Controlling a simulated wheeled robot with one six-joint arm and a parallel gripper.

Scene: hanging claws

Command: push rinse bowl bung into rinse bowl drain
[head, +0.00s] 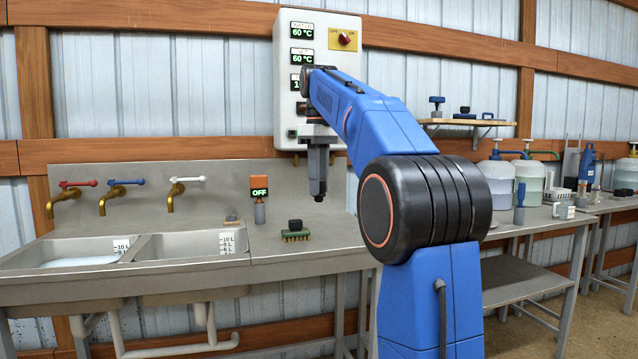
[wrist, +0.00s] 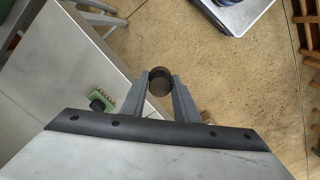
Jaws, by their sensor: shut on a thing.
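In the wrist view my gripper (wrist: 160,86) is shut on a dark round plug (wrist: 160,83), which looks like the rinse bowl bung. The right sink bowl (head: 190,247) and the left sink bowl (head: 65,254) lie well to the left of my gripper. The left one holds pale liquid. The frames do not show which is the rinse bowl, and no drain opening is visible.
A small brown-topped thing (head: 231,219) stands behind the right bowl. Brass taps (head: 175,197) overhang the bowls. A control box (head: 318,85) is on the wall behind my arm.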

